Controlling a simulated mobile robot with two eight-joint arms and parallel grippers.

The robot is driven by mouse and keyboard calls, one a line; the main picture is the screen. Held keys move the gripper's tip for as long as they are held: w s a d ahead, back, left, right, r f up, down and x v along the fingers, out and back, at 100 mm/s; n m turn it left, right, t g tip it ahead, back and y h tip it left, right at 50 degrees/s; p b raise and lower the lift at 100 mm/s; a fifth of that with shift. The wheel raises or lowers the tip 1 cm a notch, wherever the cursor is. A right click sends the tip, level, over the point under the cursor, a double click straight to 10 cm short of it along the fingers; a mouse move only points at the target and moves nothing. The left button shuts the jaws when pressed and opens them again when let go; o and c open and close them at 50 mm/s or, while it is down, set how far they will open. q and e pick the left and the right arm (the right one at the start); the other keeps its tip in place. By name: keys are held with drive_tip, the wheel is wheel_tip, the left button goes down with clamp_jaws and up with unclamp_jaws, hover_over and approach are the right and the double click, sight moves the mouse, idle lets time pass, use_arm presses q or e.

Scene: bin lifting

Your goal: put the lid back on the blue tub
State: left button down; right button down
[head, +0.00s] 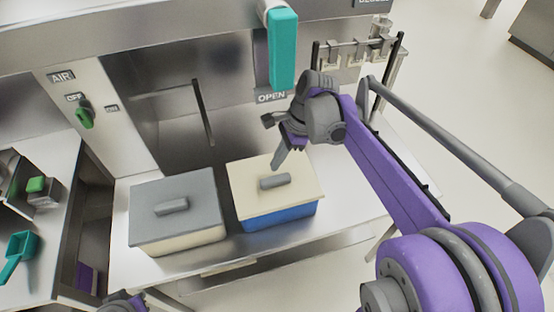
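The blue tub (281,217) stands on the metal counter, right of centre. A cream lid (246,180) with a grey bar handle (275,181) covers its top and looks about level. I cannot tell whether it is fully seated. My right gripper (278,160) points down just above and behind the handle, apparently apart from it. Only one finger shows clearly, so its opening is hard to judge. A part of my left gripper or wrist (125,303) shows at the bottom edge; its fingertips are not visible.
A cream tub (181,241) with a grey lid (188,188) stands close to the left of the blue tub. A teal handle (283,50) hangs above, near the OPEN label. A teal scoop (20,251) lies at far left. The counter is bare on the right.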

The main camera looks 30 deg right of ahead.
sight(272, 179)
use_arm(q)
drive_tip(key=shift+f, duration=0.15)
use_arm(e)
drive_tip(key=shift+f, duration=0.15)
